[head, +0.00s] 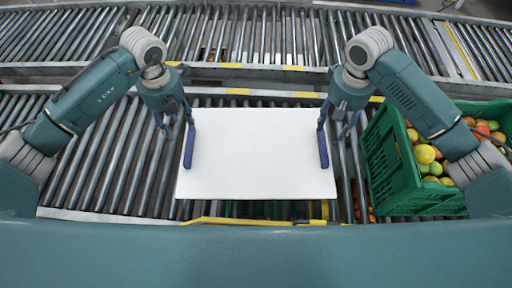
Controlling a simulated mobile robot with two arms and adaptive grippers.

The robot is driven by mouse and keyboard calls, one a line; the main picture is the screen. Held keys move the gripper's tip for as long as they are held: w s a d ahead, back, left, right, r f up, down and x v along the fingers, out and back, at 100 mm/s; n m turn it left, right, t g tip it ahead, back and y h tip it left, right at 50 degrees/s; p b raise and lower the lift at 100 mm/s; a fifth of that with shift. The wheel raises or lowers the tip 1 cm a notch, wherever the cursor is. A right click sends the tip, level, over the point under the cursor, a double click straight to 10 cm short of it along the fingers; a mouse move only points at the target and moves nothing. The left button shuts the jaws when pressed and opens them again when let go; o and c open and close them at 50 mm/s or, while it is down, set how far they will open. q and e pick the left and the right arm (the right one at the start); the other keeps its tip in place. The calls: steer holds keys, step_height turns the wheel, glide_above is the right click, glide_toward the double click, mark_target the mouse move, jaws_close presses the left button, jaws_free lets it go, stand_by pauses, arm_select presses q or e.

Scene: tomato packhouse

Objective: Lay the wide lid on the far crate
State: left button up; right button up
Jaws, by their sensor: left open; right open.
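The wide lid (258,155) is a flat white panel lying level over the near roller conveyor. What it rests on is mostly hidden; a little green shows below its near edge. My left gripper (174,140) is open at the lid's left edge, with a blue finger beside that edge. My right gripper (337,140) is open at the lid's right edge, with a blue finger beside it. I cannot tell whether the fingers touch the lid. No crate is plainly visible on the far conveyor.
A green crate (385,165) with red, orange, yellow and green tomatoes stands on the right, partly behind my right arm. The near conveyor (110,150) is bare on the left. The far conveyor (240,35) runs across the back, beyond a rail with yellow marks.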

mark_target(187, 144)
arm_select(q)
step_height(187, 144, down, 10)
steer(key=shift+r, duration=0.1)
arm_select(e)
step_height(187, 144, down, 10)
steer(key=shift+r, duration=0.1)
arm_select(q)
jaws_close()
arm_select(e)
jaws_close()
